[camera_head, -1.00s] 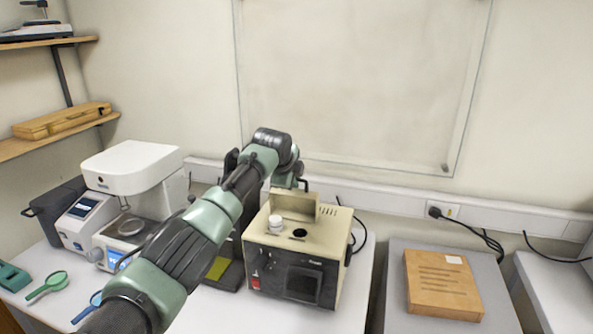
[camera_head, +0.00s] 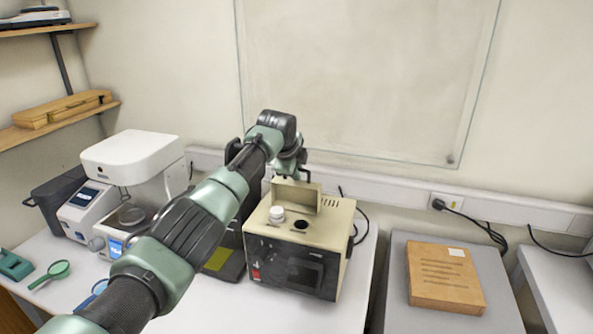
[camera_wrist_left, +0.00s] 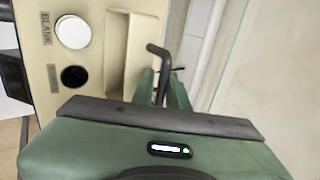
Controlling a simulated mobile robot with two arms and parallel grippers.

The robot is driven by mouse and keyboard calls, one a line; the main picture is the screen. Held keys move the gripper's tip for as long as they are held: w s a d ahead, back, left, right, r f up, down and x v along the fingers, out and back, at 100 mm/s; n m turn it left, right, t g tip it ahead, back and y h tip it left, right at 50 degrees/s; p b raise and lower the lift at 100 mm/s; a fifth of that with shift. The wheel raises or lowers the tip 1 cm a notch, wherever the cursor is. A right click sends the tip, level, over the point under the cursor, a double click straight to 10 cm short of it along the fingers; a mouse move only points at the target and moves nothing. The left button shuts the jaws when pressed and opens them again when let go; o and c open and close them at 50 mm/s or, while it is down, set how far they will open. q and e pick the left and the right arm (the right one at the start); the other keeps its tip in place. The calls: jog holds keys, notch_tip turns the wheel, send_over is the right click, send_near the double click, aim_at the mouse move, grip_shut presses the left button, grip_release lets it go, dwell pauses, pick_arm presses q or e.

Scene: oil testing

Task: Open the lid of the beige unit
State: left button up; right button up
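The beige unit (camera_head: 325,232) stands on the white table, with a white cap (camera_head: 276,214) and a dark round hole (camera_head: 300,225) on top. Its lid (camera_head: 297,196) stands upright at the back of the top. The unit's top (camera_wrist_left: 45,98) fills the left of the left wrist view. My left gripper (camera_head: 294,165) is above and behind the raised lid. In the left wrist view its green fingers (camera_wrist_left: 162,92) are apart, with a thin dark bent bar (camera_wrist_left: 157,51) showing between them; contact is unclear. My right gripper is out of view.
A white instrument (camera_head: 132,153) and a small display unit (camera_head: 85,210) stand to the left. A wooden block (camera_head: 443,280) lies on a separate grey surface to the right. A wall trunking runs behind the unit. The table front has free room.

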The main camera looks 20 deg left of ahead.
pick_arm(q)
jog(key=shift+f, duration=0.1)
jog(key=shift+s+r+b, duration=0.3)
jog(key=shift+r+b, duration=0.05)
jog(key=shift+b, duration=0.05)
jog(key=b+v, duration=0.3)
jog(key=v, duration=0.4)
